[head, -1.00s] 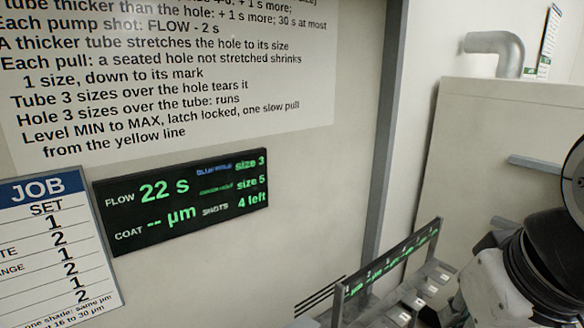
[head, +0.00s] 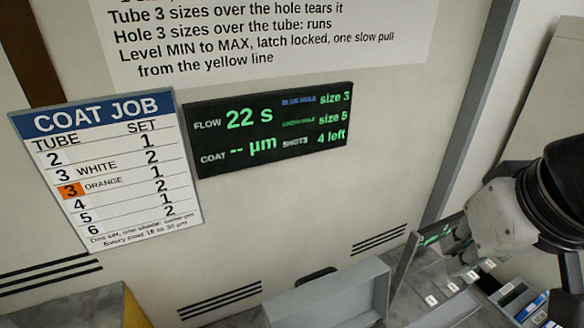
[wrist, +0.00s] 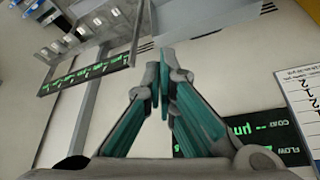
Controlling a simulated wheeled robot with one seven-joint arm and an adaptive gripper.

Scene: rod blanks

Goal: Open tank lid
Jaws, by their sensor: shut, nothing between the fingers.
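My gripper (wrist: 163,80) shows in the wrist view with its teal-sided fingers brought together, shut and empty. It is in the air in front of the pale wall and touches nothing that I can make out. In the head view my arm is at the right edge and the fingertips cannot be made out. No tank lid can be identified for certain.
A dark display (head: 268,128) on the wall reads FLOW 22 s, with COAT blank. A COAT JOB card (head: 105,170) hangs left of it, with tube 3 orange marked. A rack with a green-lettered strip (wrist: 85,72) stands near my arm. Slotted vents (head: 220,299) mark the lower wall.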

